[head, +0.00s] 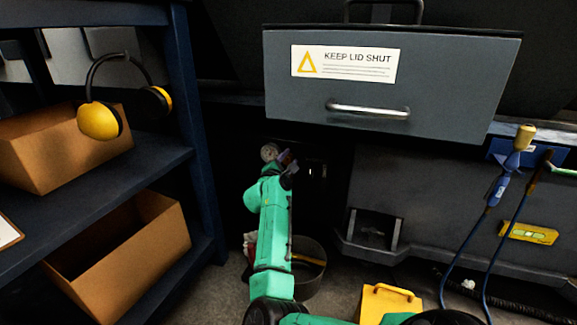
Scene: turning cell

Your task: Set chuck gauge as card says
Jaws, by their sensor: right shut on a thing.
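My right arm, green, reaches up from the bottom middle. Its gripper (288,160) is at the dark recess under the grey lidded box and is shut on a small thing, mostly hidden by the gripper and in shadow. A round, pale, dial-like thing (269,152), perhaps the chuck gauge, shows just left of the gripper; I cannot read it, nor tell whether it is the thing held. A white sheet (8,232) is cut off at the left edge; I cannot tell whether it is the card. My left gripper is not in view.
A grey box (455,85) labelled KEEP LID SHUT overhangs the recess. A blue shelf (190,110) with cardboard boxes (165,235) and yellow earmuffs (98,122) stands left. A bucket (310,280) and yellow item (388,301) are low down. Hoses (465,250) hang right.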

